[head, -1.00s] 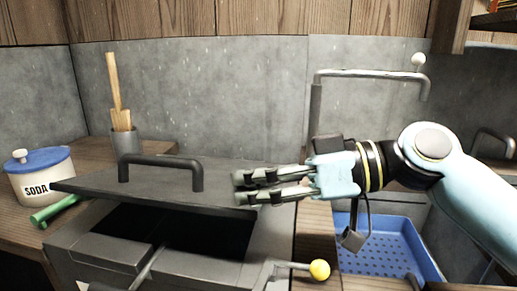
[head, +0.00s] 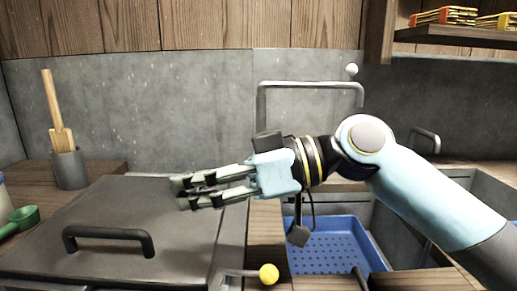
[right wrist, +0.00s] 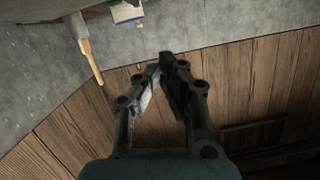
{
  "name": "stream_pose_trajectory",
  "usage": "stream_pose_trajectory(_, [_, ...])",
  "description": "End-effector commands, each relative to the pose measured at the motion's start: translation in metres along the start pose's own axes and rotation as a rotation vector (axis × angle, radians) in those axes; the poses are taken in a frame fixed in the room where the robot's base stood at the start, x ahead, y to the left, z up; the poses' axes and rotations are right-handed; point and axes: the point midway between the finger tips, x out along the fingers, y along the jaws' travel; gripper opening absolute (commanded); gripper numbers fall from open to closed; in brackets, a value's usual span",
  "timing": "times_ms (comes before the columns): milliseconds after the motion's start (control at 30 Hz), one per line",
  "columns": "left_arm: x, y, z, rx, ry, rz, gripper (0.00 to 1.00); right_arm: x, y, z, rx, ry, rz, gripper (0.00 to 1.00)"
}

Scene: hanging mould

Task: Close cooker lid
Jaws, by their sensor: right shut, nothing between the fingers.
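The cooker's dark grey lid (head: 150,205) lies flat over the cooker at the lower left of the head view. Its bar handle (head: 108,238) points up, and no dark opening shows under the lid. My right gripper (head: 181,192) is shut and empty, over the lid's right part beyond the handle; I cannot tell whether it touches the lid. In the right wrist view its fingertips (right wrist: 168,58) meet with nothing between them. The left gripper is not in view.
A yellow-knobbed lever (head: 268,274) juts out at the cooker's right. A blue perforated tray (head: 335,247) sits in the sink area below a tap (head: 310,86). A pot of wooden utensils (head: 69,169) and a green scoop (head: 22,219) stand left. A shelf (head: 460,35) hangs upper right.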

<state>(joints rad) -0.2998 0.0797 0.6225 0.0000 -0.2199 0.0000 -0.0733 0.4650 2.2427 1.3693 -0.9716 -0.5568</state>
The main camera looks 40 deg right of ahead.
Motion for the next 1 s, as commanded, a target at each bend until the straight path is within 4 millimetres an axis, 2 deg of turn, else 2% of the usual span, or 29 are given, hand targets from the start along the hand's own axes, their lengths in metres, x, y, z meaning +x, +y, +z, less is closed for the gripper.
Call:
stream_pose_trajectory(33, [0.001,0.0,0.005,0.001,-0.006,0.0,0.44,-0.009,0.0,0.007,-0.003,-0.017,0.0,0.0])
stream_pose_trajectory(167, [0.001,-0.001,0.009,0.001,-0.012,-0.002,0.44,-0.026,-0.001,0.008,0.0,-0.019,-0.001,0.0])
stream_pose_trajectory(367, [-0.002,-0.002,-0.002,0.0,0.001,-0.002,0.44,-0.05,-0.003,0.007,0.001,-0.018,-0.002,0.0])
stream_pose_trajectory(600, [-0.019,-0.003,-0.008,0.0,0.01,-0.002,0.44,-0.077,-0.004,0.003,0.005,-0.014,-0.001,0.0])
stream_pose_trajectory(800, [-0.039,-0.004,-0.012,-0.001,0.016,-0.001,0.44,-0.091,-0.006,0.002,0.003,-0.009,-0.006,0.0])
stream_pose_trajectory(1000, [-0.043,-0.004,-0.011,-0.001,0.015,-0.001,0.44,-0.096,-0.005,0.005,0.001,-0.007,-0.002,0.0])
